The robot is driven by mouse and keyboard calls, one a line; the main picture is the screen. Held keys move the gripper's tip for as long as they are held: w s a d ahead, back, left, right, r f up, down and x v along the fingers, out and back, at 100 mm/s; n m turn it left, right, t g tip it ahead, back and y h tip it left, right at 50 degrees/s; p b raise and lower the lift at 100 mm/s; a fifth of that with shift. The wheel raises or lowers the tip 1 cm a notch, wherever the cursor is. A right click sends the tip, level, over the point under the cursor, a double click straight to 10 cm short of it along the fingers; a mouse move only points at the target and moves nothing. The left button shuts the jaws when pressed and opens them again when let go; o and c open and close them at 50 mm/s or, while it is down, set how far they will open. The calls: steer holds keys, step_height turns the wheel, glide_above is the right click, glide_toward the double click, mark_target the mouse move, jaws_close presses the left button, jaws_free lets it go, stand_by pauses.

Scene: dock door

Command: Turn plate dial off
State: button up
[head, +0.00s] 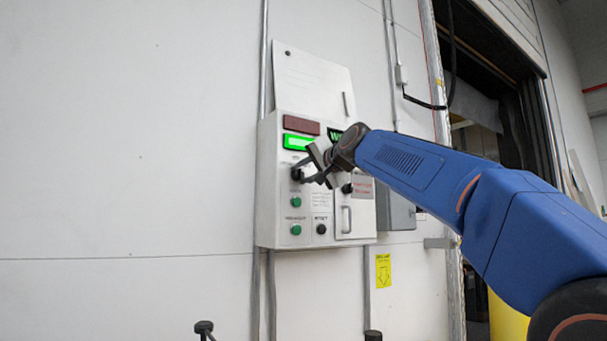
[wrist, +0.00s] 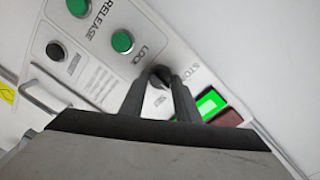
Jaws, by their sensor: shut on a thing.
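A white control box (head: 268,226) is fixed to the wall. My gripper (head: 298,174) reaches its upper left part from the right. In the wrist view my gripper (wrist: 159,80) has its two grey fingers on either side of a black dial (wrist: 158,78) and is shut on it. Printed words beside the dial read LOCK and, partly hidden, STO. The fingers hide much of the dial, so its exact angle is hard to tell.
A green lit panel (head: 297,142) sits below a dark red one (head: 301,125). Green buttons (head: 296,202) and a black knob (head: 321,229) are below the dial. Another black knob (head: 347,188) and a handle (head: 346,219) are to the right.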

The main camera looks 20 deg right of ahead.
steer(key=o, duration=1)
steer(key=v, duration=1.7)
steer(key=shift+s, duration=0.2)
step_height(320, 180, down, 18)
steer(key=s+n+g+h, duration=0.1)
steer(key=s+n+g, duration=0.1)
steer(key=s+g, duration=0.1)
steer(key=s+f+n+g+h, duration=0.1)
steer(key=s+f, duration=0.7)
steer(key=f, duration=0.8)
steer(key=s+d+f+n+g+h, duration=0.1)
steer(key=s+f+n+g, duration=0.2)
steer(key=f, duration=1.3)
steer(key=s+d+f+n+g+h, duration=0.1)
steer(key=s+f+g, duration=0.4)
steer(key=s+f, duration=0.7)
steer(key=shift+s+f+n+h, duration=0.2)
steer(key=shift+f+n, duration=0.1)
steer(key=shift+f, duration=0.8)
steer(key=shift+s+f+n+h, duration=0.1)
steer(key=shift+f+n+h, duration=0.15)
steer(key=shift+f, duration=0.9)
